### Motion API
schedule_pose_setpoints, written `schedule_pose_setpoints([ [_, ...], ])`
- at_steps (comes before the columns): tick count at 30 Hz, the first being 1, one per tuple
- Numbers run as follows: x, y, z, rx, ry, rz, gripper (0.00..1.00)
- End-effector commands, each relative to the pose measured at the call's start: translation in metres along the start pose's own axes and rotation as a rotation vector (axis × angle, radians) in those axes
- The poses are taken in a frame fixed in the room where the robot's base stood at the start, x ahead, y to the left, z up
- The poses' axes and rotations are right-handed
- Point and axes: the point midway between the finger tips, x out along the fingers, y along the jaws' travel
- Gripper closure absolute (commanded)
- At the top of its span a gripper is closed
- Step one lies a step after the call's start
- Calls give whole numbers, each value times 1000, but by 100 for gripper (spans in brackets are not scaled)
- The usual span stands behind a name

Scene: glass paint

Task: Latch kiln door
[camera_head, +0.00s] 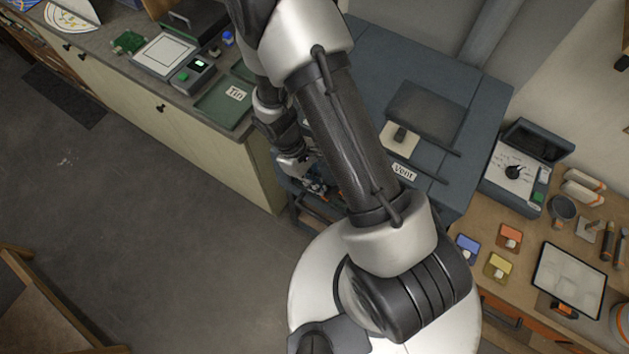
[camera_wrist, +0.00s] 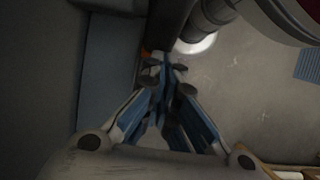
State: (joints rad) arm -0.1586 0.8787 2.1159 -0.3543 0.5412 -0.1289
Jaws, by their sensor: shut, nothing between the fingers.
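The kiln (camera_head: 462,120) is the large blue-grey box right of my arm in the head view, with a "Vent" label on its top. Its front, door and latch are mostly hidden behind my arm in that view. My gripper (camera_head: 322,190) is low at the kiln's front left, partly covered by my arm. In the wrist view my gripper (camera_wrist: 165,68) has its blue-sided fingers together with nothing between them. A blue-grey panel, probably part of the kiln (camera_wrist: 105,75), stands left of the fingers, and a small orange spot is near the tips. I cannot tell whether they touch anything.
A counter with a green "Tin" tray (camera_head: 224,102) runs along the left. The floor (camera_head: 190,245) at front left is clear.

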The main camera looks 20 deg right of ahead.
Motion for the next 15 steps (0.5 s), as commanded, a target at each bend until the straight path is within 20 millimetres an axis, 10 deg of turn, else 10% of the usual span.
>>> schedule_pose_setpoints([
  [15, 22, 0, -2, 1, -291, 0, 100],
])
